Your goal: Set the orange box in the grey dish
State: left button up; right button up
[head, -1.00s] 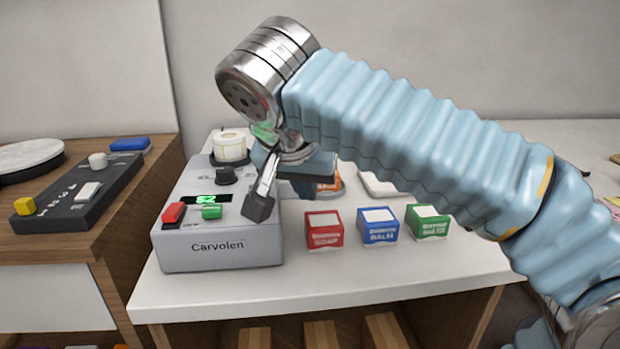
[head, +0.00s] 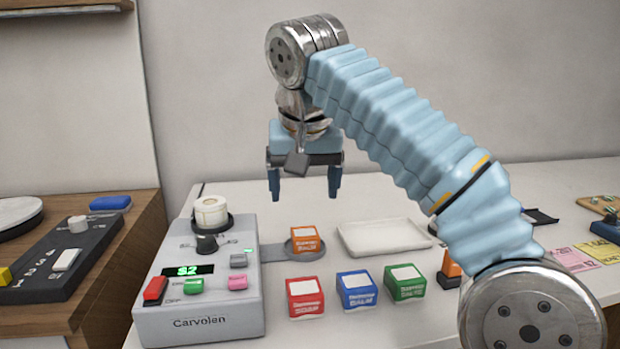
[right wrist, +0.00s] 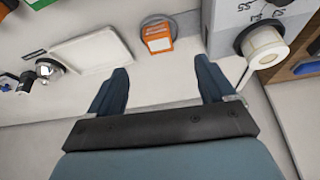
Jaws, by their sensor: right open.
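The orange box (head: 306,240) sits on the small round grey dish (head: 288,251) beside the grey machine. In the right wrist view the orange box (right wrist: 158,40) also stands over the grey dish (right wrist: 148,20), whose rim shows behind it. My right gripper (head: 304,196) is open and empty, raised above and behind the box, fingers pointing down. Its fingers (right wrist: 160,80) are apart in the right wrist view, with nothing between them. The box is clear of both fingers. My left gripper is not in view.
The grey Carvolen machine (head: 200,318) stands left of the dish. Red (head: 305,298), blue (head: 357,290) and green (head: 405,283) boxes stand in front. A white tray (head: 372,250) lies to the right. A dark switch panel (head: 62,258) is on the wooden counter at left.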

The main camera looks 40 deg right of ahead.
aim_at(305, 233)
jog(key=shift+w+d+r+n+y, duration=0.15)
jog(key=shift+d+r+n, duration=0.05)
jog(key=shift+d, duration=0.25)
jog(key=shift+w+d+r+n+y, duration=0.1)
jog(key=shift+d+r+n+y, duration=0.1)
jog(key=shift+d, duration=0.2)
jog(key=shift+f, duration=0.2)
jog(key=b+x, duration=0.4)
jog(key=x, duration=0.8)
jog(key=shift+b, duration=0.3)
jog(key=shift+x, duration=0.75)
jog(key=shift+w, duration=0.1)
jog(key=c, duration=0.9)
jog(key=o, duration=1)
jog(key=shift+r, duration=0.1)
